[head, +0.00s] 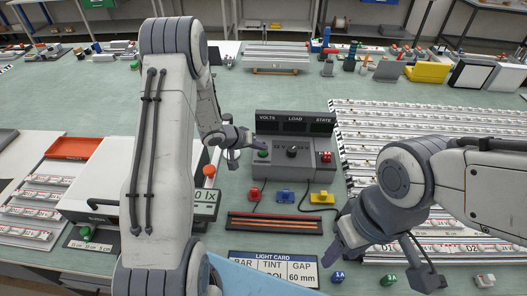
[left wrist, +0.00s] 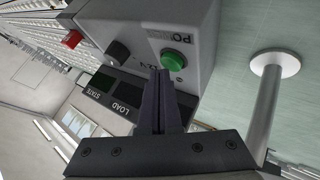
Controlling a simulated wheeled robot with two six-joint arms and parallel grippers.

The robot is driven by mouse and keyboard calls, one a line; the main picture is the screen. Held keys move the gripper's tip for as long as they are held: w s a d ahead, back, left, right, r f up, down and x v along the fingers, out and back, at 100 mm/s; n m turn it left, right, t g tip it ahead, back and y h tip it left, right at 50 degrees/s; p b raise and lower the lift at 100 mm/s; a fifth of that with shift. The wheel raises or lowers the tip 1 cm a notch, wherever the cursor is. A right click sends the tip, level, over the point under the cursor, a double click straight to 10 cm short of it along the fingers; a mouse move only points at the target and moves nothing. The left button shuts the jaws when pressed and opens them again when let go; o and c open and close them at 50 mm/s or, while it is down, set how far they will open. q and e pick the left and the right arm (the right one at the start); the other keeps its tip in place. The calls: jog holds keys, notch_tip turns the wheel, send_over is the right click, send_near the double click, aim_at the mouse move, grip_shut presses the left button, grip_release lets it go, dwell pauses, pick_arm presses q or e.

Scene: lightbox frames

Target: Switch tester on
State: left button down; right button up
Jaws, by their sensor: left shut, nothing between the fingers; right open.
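The tester (head: 293,165) is a grey box on the green bench with dark VOLTS, LOAD and STATE displays. Its face carries a green button (head: 263,154), a black knob (head: 292,151) and a red switch (head: 326,156). My left gripper (head: 245,147) is shut and empty beside the green button. In the left wrist view the shut fingers (left wrist: 165,78) point at the green button (left wrist: 174,60), with POWER lettering partly visible by it; whether they touch it I cannot tell. My right gripper (head: 378,268) is open and empty over the front right of the bench.
Blue (head: 285,196) and yellow (head: 321,197) blocks and a dark slotted bar (head: 274,223) lie in front of the tester. A light meter (head: 204,204) stands left, partly behind my left arm. A light card (head: 273,267) is at the front. White strips (head: 420,125) fill the right side.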

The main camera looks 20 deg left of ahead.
aim_at(261, 154)
pick_arm(q)
jog(key=shift+f, duration=0.1)
dwell(0.3)
jog(key=shift+f, duration=0.35)
jog(key=shift+r+p, duration=0.45)
jog(key=shift+p, duration=0.25)
notch_tip(261, 154, up, 6)
jog(key=p, duration=0.6)
jog(key=shift+r+p, duration=0.1)
jog(key=shift+p, duration=0.2)
